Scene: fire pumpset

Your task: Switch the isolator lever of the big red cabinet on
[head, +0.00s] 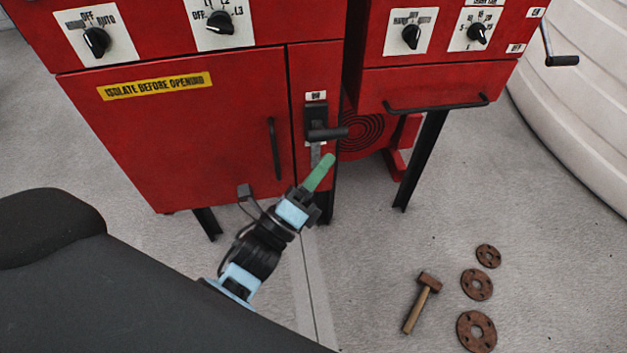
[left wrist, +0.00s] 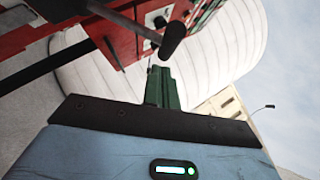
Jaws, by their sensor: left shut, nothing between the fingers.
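The big red cabinet (head: 190,140) stands at the upper left of the head view, with a yellow "ISOLATE BEFORE OPENING" label. Its black isolator lever (head: 328,133) sticks out to the right from a black housing on the narrow right panel. My left gripper (head: 320,172) is shut and empty, its green fingers pointing up just below the lever. In the left wrist view the green fingers (left wrist: 161,88) are together, and the lever's dark rounded end (left wrist: 173,40) shows just beyond the tips. I cannot tell whether they touch. My right gripper is not in view.
A smaller red cabinet (head: 440,85) on black legs stands to the right, with a black handle bar. A white tank (head: 575,80) is at far right. A hammer (head: 422,300) and rusty flanges (head: 477,284) lie on the floor. A black door handle (head: 274,148) is left of the lever.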

